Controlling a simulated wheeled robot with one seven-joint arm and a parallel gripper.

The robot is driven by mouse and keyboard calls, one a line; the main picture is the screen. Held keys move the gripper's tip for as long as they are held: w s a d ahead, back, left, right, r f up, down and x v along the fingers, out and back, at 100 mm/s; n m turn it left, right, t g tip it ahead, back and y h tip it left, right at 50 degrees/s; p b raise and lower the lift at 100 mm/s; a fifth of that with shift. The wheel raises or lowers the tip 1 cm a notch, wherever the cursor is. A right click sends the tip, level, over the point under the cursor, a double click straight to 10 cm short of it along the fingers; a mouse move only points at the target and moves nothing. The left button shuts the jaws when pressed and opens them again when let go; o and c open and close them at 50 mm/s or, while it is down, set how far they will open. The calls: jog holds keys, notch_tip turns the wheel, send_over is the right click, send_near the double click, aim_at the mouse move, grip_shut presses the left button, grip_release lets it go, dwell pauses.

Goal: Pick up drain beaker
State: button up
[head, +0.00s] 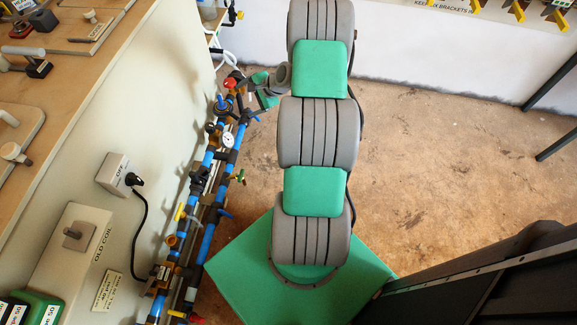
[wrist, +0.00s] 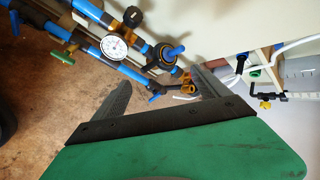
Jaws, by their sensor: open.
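My gripper (wrist: 163,80) is open in the wrist view, with its two grey fingers spread apart and nothing between them. In the head view its green body shows beside the blue pipes, partly hidden by my arm. I cannot make out the drain beaker for certain in either view. A pale grey, rounded shape (wrist: 300,76) at the right edge of the wrist view is cut off, and I cannot tell whether it is the beaker.
Blue pipework (head: 206,170) with valves and a dial gauge (head: 228,140) runs along the bench's side panel. A wooden bench top (head: 75,75) lies at left. White tubing (wrist: 290,45) shows in the wrist view. Brown floor (head: 440,160) is clear at right; a dark panel (head: 480,280) stands lower right.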

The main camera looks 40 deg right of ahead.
jog(key=s+d+f+m+t+h+b, duration=0.2)
jog(key=s+d+f+m+b, duration=0.3)
jog(key=f, duration=0.8)
jog(key=s+d+f+m+t+h+b, duration=0.2)
jog(key=s+d+f+m+b, duration=0.15)
jog(key=f+m, duration=0.65)
jog(key=s+d+f+m+t+h+b, duration=0.15)
jog(key=s+d+f+m+b, duration=0.25)
jog(key=f, duration=1.1)
jog(key=b+x, duration=0.1)
jog(key=x, duration=0.2)
jog(key=b+x, duration=0.2)
jog(key=x, duration=0.1)
jog(key=shift+w+r, duration=0.1)
jog(key=shift+w, duration=0.3)
jog(key=shift+r, duration=0.1)
jog(key=c, duration=1.4)
jog(key=shift+c, duration=0.2)
